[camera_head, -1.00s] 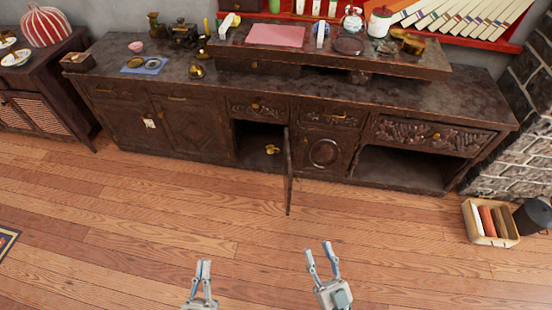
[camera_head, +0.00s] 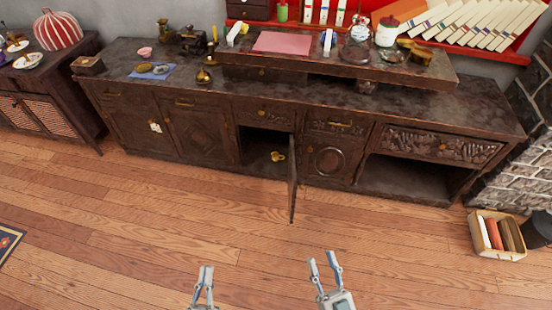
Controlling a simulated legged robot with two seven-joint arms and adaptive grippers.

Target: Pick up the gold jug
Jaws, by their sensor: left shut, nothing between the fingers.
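A small gold object (camera_head: 277,156), which looks like the gold jug, sits inside the open compartment of the dark wooden cabinet (camera_head: 190,127). It is too small to make out its full shape. The compartment's door (camera_head: 292,180) stands open toward me, just right of the gold object. A round gold vessel with a thin neck (camera_head: 204,76) stands on the cabinet top. My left gripper (camera_head: 206,268) is shut and empty at the bottom of the view, well short of the cabinet. My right gripper (camera_head: 322,256) is open and empty to its right.
The wooden floor (camera_head: 150,225) between my grippers and the cabinet is clear, except where the open door juts out. A blue mat with dishes (camera_head: 152,71) lies on the cabinet top.

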